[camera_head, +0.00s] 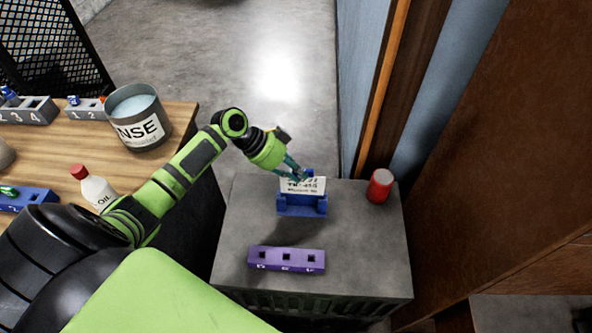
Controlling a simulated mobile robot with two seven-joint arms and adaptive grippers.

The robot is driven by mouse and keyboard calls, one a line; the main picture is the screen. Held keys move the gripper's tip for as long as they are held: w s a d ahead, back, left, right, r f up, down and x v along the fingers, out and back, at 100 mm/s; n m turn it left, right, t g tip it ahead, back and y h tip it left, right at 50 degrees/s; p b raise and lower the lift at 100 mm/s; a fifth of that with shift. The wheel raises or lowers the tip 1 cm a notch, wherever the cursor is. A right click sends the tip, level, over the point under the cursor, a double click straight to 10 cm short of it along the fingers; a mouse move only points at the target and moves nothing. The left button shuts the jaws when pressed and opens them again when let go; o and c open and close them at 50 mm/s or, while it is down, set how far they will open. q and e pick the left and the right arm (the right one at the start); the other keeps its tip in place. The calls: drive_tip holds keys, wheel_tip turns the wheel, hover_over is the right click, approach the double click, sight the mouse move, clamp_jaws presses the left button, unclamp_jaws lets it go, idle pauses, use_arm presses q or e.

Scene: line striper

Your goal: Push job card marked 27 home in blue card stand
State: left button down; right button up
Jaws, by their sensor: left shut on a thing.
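The white job card (302,186) with black print stands upright in the blue card stand (302,205) on the grey cabinet top. The print is too small to read fully. The lower edge of the card is hidden behind the stand's front. My left gripper (298,175) reaches over from the left and is shut on the card at its top edge. The fingertips cover part of the card's top. My right gripper is not in view.
A red can (380,186) stands right of the stand. A purple block with square holes (286,259) lies in front of it. On the wooden bench (60,160) at left are a labelled bucket (137,117) and an oil bottle (94,187). A wall and brown panel close the right side.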

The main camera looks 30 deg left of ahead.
use_arm(q)
wheel_tip(320, 180, down, 8)
drive_tip(key=b, duration=0.6)
drive_tip(key=shift+r, duration=0.2)
idle(3.9)
drive_tip(key=c, duration=0.8)
unclamp_jaws()
drive_tip(key=shift+p+v, duration=2.05)
drive_tip(key=shift+v, duration=1.45)
